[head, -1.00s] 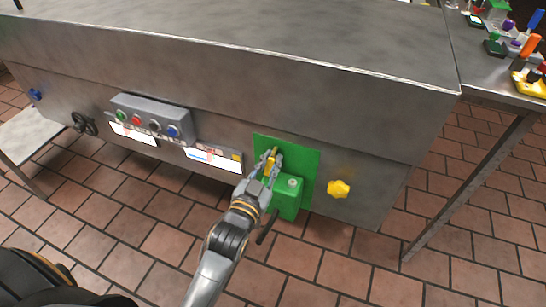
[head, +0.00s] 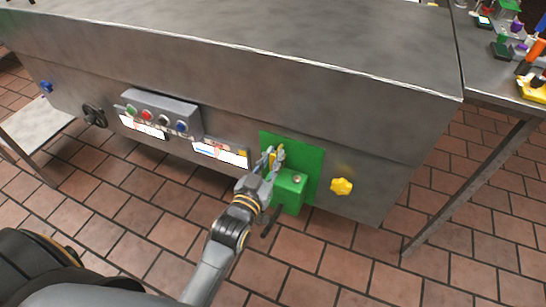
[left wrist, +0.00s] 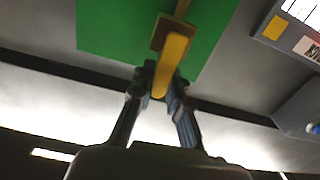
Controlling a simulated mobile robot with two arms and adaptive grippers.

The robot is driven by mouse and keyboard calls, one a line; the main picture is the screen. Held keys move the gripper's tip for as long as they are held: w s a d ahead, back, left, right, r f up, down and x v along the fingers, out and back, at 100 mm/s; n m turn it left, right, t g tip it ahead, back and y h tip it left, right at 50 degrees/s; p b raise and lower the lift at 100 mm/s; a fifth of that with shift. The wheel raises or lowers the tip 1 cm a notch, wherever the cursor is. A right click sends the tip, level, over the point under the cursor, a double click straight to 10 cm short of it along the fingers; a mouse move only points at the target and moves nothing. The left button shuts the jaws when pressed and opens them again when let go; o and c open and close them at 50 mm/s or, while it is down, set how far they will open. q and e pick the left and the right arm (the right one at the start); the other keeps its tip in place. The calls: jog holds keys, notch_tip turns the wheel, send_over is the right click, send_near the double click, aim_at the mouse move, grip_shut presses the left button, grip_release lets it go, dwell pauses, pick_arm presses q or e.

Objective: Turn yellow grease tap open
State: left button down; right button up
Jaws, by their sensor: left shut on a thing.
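The yellow grease tap is a narrow yellow lever in front of a green panel (head: 312,158) on the front of the steel unit. In the left wrist view the yellow lever (left wrist: 170,62) stands between my fingers, with a square yellow-brown block at its upper end. My left gripper (head: 272,155) reaches up to the panel from below and is shut on the lever; it also shows in the left wrist view (left wrist: 161,86). In the head view the fingers hide much of the lever. My right gripper is not in view.
A green box (head: 291,188) juts out just right of my left gripper. A yellow knob (head: 341,186) is farther right. A button box (head: 160,115) and a white label (head: 220,154) are on the left. A side table (head: 490,86) with small items stands at right.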

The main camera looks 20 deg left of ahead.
pick_arm(q)
jog(key=c, duration=1.3)
grip_release()
jog(key=s, duration=1.2)
jog(key=shift+a, duration=0.25)
